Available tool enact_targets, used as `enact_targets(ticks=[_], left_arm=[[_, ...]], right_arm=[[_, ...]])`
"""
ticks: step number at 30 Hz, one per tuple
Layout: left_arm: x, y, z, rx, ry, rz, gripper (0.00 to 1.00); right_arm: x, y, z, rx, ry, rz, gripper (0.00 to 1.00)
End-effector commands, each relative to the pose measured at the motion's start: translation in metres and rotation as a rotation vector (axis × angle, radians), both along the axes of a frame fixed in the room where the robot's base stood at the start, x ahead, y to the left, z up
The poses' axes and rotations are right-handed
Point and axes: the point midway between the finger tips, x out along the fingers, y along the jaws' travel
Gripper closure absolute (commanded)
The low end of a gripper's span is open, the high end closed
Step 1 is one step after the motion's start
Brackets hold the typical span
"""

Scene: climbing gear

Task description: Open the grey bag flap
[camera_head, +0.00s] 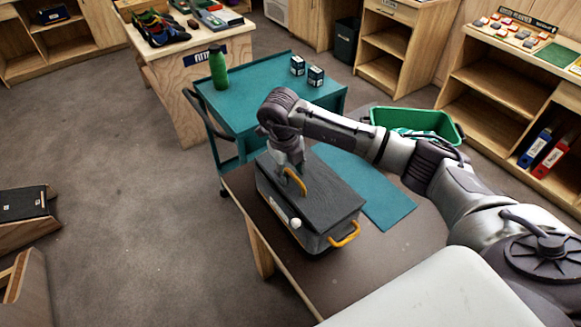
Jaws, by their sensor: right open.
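The grey bag (284,236) stands on the brown table. Its dark grey flap (325,195) lies flat over the top, closed. A white round knob (295,222) shows at the flap's front edge. One orange handle (344,236) sits on the bag's right end, and another orange loop (297,180) shows by my gripper. My right gripper (288,172) is open and points down over the back left part of the bag. I cannot tell whether its fingers touch the flap. My left gripper is out of view.
A teal mat (376,195) lies behind the bag on the table (395,258). A green bin (440,123) stands at the back right. A teal cart (260,85) carries a green bottle (218,68) and two small boxes (315,76). Open floor lies left.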

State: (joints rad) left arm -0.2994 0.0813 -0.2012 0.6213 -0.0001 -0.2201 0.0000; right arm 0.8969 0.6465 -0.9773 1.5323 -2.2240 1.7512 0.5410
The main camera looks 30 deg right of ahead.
Motion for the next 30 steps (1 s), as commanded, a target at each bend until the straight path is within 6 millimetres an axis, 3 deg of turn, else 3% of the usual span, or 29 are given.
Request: enact_targets(ticks=[2,9,17,30], left_arm=[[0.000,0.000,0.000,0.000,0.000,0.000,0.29],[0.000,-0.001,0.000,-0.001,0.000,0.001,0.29],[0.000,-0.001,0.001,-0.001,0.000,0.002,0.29],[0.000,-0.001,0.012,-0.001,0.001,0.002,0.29]], right_arm=[[0.000,0.000,0.000,0.000,0.000,0.000,0.62],[0.000,0.000,0.000,0.000,0.001,0.000,1.00],[0.000,-0.001,0.002,-0.001,0.001,-0.001,1.00],[0.002,-0.012,0.024,-0.003,-0.001,-0.002,1.00]])
